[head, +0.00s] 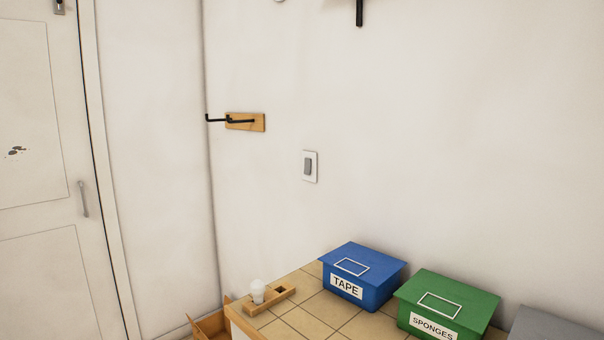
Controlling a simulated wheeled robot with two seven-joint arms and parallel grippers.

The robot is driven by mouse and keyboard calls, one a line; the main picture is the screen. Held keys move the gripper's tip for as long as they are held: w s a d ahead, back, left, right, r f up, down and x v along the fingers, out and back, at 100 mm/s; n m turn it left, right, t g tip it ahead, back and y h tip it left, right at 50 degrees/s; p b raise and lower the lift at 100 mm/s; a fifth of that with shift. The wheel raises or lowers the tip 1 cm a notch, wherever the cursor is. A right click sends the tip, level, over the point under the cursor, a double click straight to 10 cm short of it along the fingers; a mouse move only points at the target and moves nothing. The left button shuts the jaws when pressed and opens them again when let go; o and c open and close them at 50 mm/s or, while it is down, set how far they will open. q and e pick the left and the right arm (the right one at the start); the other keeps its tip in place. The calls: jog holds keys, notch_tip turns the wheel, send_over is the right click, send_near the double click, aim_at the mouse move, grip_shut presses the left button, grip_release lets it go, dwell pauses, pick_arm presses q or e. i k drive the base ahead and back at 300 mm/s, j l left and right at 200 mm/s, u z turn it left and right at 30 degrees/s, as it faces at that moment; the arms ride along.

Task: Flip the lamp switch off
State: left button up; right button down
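The lamp switch (308,166) is a grey rocker on a white plate, mounted on the white wall near the middle of the head view. I cannot tell from this picture which way the rocker is set. Nothing covers it. Neither of my grippers shows in this view. A lamp is not clearly seen; a white bulb (258,291) stands upright in a small wooden holder (282,300) on the tiled counter.
Below and right of the switch, a blue TAPE box (366,288) and a green SPONGES box (450,311) stand on the tiled counter (306,321). A wooden wall hook (246,122) is left of the switch. A white door (50,225) is at far left.

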aim_at(308, 161)
jog(key=i+j, duration=0.3)
jog(key=j, duration=0.15)
jog(key=i+j, duration=0.65)
jog(key=j, duration=0.2)
jog(key=i+j+z, duration=0.1)
jog(key=i+j, duration=0.55)
jog(key=j, duration=0.25)
jog(key=i+j, duration=0.3)
jog(key=j, duration=0.15)
jog(key=i+j, duration=0.3)
jog(key=j, duration=0.15)
jog(key=z, duration=0.05)
